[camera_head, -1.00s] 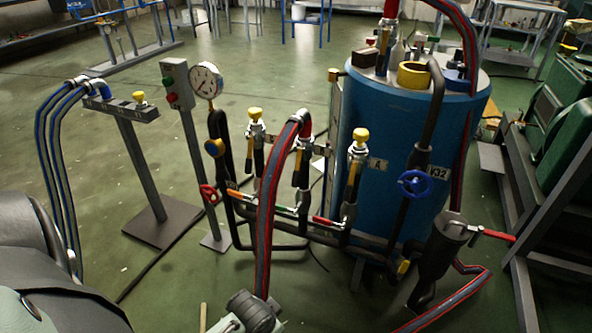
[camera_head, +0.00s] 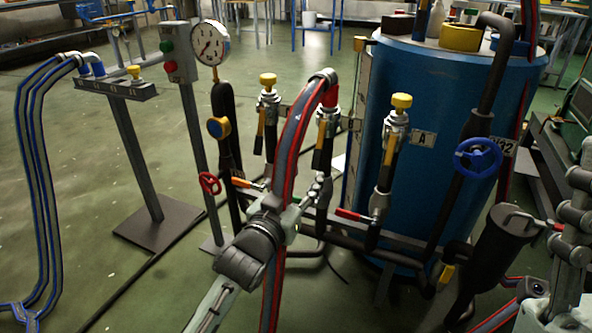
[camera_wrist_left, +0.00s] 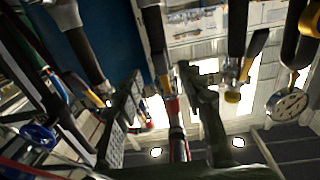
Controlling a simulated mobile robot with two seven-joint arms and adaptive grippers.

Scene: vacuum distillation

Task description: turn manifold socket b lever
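The manifold (camera_head: 345,232) stands before the blue tank, with several upright sockets and small coloured levers low on its pipe. The right socket (camera_head: 387,150) carries an A plate and a red lever (camera_head: 351,215). The middle socket (camera_head: 325,130) has the striped red hose (camera_head: 297,140) joined on top; no B label is readable, and its lever is largely hidden by my gripper. My left gripper (camera_head: 315,192) is at the middle socket's lower part. In the left wrist view its fingers (camera_wrist_left: 165,120) are apart, with the socket column (camera_wrist_left: 176,135) between them; contact is unclear. My right gripper (camera_head: 572,215) is partly cut off.
A pressure gauge (camera_head: 210,43) and red valve wheel (camera_head: 210,183) stand left of the manifold. A blue valve wheel (camera_head: 478,157) and dark vessel (camera_head: 500,250) stand right. The striped hose arches close over my left gripper.

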